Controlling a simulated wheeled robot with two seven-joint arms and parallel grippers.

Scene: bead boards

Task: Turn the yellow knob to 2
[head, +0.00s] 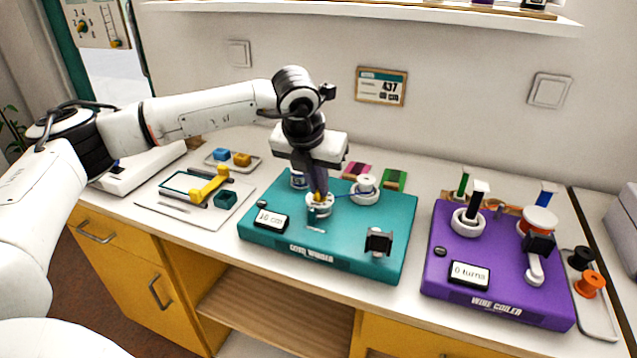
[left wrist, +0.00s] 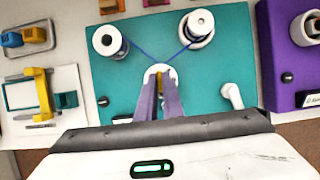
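The teal cord winder board (head: 273,190) lies on the middle of the counter, its display (head: 271,219) reading what looks like 16 cm. The yellow knob (head: 318,197) sits in a white round dial on this board, mostly hidden by my fingers. In the left wrist view the knob (left wrist: 159,75) shows as a yellow strip between the fingertips. My left gripper (head: 318,190) points down over the dial, its purple fingers close on both sides of the knob and seemingly touching it. The dial's numbers and pointer are not readable. My right gripper is not in view.
Two white spools (head: 365,186) joined by blue cord stand behind the dial. A black-topped crank (head: 378,241) is at the board's front right. The purple wire coiler (head: 448,278) stands to the right. A tray (head: 255,168) with blue and yellow blocks is at the left.

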